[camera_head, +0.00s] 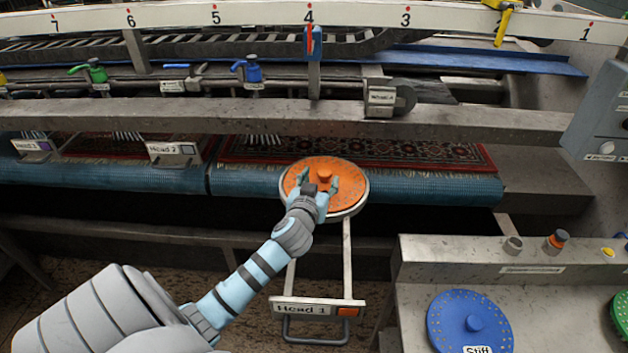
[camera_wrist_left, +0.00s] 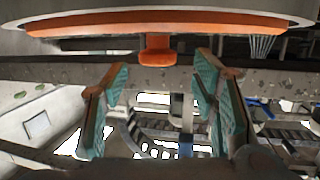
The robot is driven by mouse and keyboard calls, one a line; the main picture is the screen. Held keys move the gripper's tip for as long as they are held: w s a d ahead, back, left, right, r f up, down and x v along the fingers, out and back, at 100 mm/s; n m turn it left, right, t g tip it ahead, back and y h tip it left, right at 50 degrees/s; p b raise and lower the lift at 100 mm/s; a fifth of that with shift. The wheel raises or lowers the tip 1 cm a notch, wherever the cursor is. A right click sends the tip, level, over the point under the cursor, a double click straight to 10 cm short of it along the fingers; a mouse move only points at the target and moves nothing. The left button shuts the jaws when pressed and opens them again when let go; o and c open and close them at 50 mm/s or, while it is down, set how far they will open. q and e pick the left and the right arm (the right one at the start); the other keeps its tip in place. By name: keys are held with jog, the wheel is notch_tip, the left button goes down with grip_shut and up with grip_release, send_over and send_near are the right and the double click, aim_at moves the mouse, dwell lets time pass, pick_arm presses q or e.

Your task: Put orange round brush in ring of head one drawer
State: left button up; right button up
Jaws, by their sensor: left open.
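The orange round brush (camera_head: 346,172) with its small round knob lies flat in the ring (camera_head: 350,213) of the pulled-out Head 1 drawer (camera_head: 318,308). A grey rim shows around the disc. In the left wrist view the brush's orange edge (camera_wrist_left: 90,24) and knob (camera_wrist_left: 157,50) hang at the top, inside the pale ring. My left gripper (camera_head: 319,184) is open over the near part of the brush. Its two teal-padded fingers (camera_wrist_left: 163,82) are apart, with nothing between them, and the knob is just past the tips. My right gripper is not in view.
A blue brush (camera_head: 445,325) labelled Stiff lies on the metal table (camera_head: 417,270) at lower right, with a green brush (camera_head: 623,318) beyond it. A patterned rug (camera_head: 430,155) on a blue roller lies behind the drawer. Head 2 (camera_head: 173,149) is further left.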

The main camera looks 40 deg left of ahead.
pick_arm(q)
jog(key=p+v, duration=0.2)
jog(key=v, duration=0.6)
jog(key=shift+s+r, duration=0.2)
jog(key=shift+r, duration=0.05)
jog(key=shift+d, duration=0.1)
